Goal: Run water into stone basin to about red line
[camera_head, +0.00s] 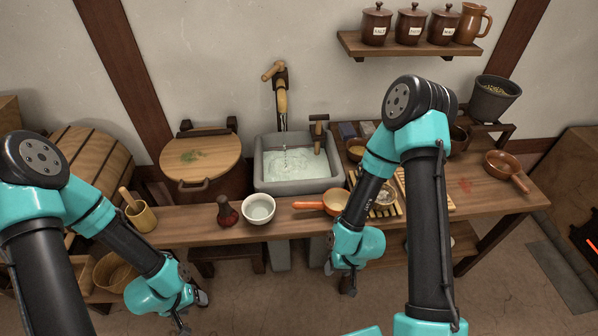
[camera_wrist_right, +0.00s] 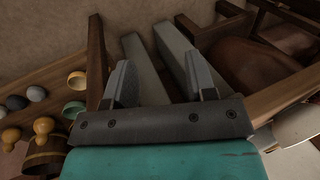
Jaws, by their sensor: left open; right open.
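The grey stone basin (camera_head: 264,183) is set in the counter at the centre of the head view. Pale, rippled water (camera_head: 297,166) covers its floor, and I cannot make out the red line. A bamboo-and-dark-metal spout (camera_head: 282,100) stands behind it, and a thin stream (camera_head: 285,152) falls from it into the basin. A tap with a wooden handle (camera_head: 318,130) stands at the basin's right side. My left gripper (camera_head: 190,312) hangs low in front of the counter, open and empty. My right gripper (camera_head: 347,284) is also low in front of the counter, open and empty; its fingers show in the right wrist view (camera_wrist_right: 158,62).
A lidded wooden tub (camera_head: 200,160) is left of the basin. My right arm passes over the counter's right part.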

